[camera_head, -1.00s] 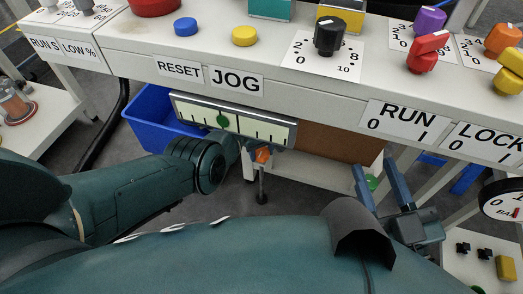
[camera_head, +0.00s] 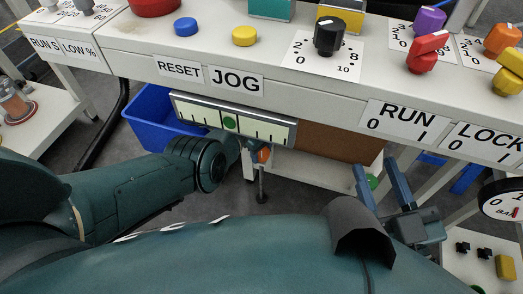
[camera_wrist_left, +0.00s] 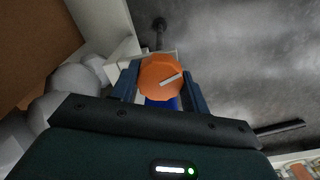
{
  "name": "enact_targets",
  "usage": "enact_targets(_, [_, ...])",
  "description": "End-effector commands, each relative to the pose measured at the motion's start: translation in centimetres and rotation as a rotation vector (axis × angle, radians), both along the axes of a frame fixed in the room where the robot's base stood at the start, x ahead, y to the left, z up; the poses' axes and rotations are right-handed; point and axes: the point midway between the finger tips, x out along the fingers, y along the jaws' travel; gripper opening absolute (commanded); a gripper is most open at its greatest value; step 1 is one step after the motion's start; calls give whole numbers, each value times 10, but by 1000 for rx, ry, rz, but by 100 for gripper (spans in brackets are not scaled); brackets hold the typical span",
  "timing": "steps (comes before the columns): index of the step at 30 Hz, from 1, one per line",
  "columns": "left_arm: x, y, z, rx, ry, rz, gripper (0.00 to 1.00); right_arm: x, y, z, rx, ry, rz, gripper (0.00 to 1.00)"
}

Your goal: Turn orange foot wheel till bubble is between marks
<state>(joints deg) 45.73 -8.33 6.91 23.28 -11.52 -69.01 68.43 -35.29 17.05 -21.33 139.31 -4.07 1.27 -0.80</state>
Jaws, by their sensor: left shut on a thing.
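The orange foot wheel (camera_head: 264,155) sits under the front of the bench, below the level. In the left wrist view the wheel (camera_wrist_left: 160,76) has a white pointer line tilted up to the right. My left gripper (camera_head: 256,147) is shut on the wheel, with one finger on each side of it. The level (camera_head: 265,129) is a pale strip with black marks. My right gripper (camera_head: 377,170) is open and empty, right of the level.
The bench (camera_head: 130,35) above carries labelled knobs and buttons. A blue bin (camera_head: 150,118) stands behind my left arm. A brown panel (camera_head: 332,142) is right of the level. A white dial (camera_head: 507,199) is at the right edge.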

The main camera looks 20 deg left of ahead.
Motion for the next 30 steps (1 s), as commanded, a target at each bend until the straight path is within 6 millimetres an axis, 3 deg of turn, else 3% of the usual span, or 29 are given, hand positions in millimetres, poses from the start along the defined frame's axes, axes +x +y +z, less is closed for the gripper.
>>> enact_targets(5, [0, 0, 0, 0, 0, -1, 23, 0, 0, 0, 0, 0, 0, 36])
enact_targets(6, [0, 0, 0, 0, 0, -1, 48, 0, 0, 0, 0, 0, 0, 36])
enact_targets(13, [0, 0, 0, 0, 0, -2, 67, 0, 0, 0, 0, 1, 0, 36])
enact_targets(23, [0, 1, 2, 0, 0, -2, 67, 0, 0, 0, -4, 4, 2, 36])
enact_targets(30, [-1, 6, 17, 0, 0, -2, 67, 0, 0, 19, -2, 3, 1, 36])
